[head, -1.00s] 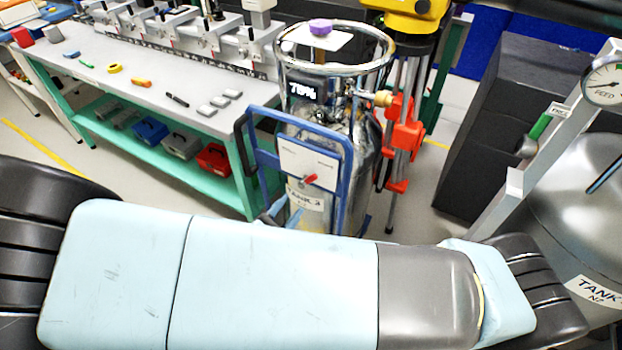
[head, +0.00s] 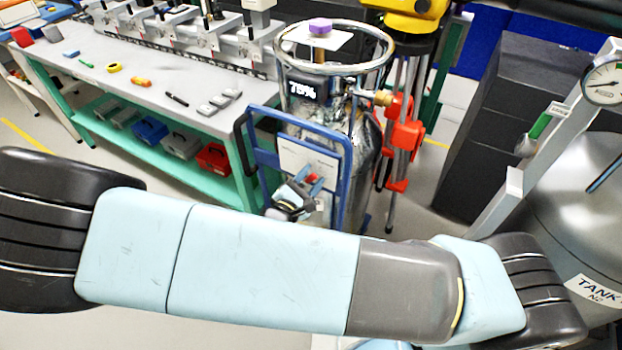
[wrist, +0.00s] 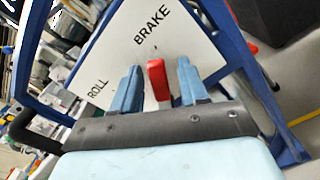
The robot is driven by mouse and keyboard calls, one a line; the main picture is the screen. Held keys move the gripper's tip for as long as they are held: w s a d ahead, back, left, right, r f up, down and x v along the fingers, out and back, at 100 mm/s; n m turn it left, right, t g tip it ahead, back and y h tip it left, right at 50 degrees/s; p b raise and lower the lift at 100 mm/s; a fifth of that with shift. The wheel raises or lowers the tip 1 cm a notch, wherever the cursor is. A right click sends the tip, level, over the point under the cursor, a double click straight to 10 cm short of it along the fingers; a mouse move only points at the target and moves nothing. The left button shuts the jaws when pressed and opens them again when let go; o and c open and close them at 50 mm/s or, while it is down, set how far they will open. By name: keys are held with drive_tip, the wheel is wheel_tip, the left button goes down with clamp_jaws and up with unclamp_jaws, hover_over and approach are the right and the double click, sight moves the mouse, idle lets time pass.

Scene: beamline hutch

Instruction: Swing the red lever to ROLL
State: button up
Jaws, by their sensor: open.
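The red lever (wrist: 157,80) stands out from a white plate (wrist: 180,30) marked BRAKE and ROLL. In the wrist view it points toward the word BRAKE, and ROLL is to the left. My gripper (wrist: 160,85) is open, with one blue finger on each side of the lever and a gap on both sides. In the head view the lever (head: 311,178) shows small and red on the plate of the blue cart, with my gripper (head: 303,187) right at it. My arm hides the lower part of the cart.
The blue cart frame (head: 262,160) carries a shiny metal tank (head: 338,125) with a ring on top. A workbench (head: 150,80) is to the left, an orange tripod (head: 398,150) close on the right, and another large tank (head: 575,215) at far right.

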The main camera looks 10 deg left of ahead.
clamp_jaws()
idle(0.3)
